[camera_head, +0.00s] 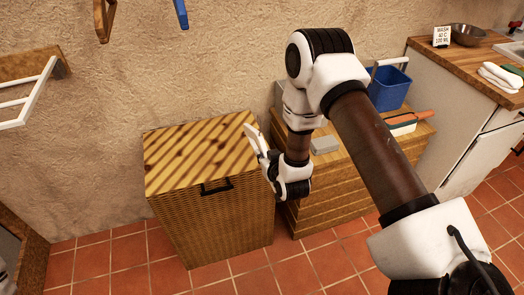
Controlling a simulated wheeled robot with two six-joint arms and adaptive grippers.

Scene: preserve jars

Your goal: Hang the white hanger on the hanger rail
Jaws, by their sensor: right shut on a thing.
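My right gripper (268,166) is in front of the right part of the wicker hamper, at about lid height. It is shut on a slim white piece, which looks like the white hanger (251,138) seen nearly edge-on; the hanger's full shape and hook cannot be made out. A brown hanger (104,20) and a blue hanger (181,13) hang at the top edge, cut off by the frame. The hanger rail itself is not visible. My left gripper is not in view.
A wicker hamper (218,225) with a striped wooden lid stands below the hangers. A wooden drawer chest (345,185) holds a blue bucket (390,88) and a grey box (324,145). A white rack (22,101) juts from the left wall. The wall between is bare.

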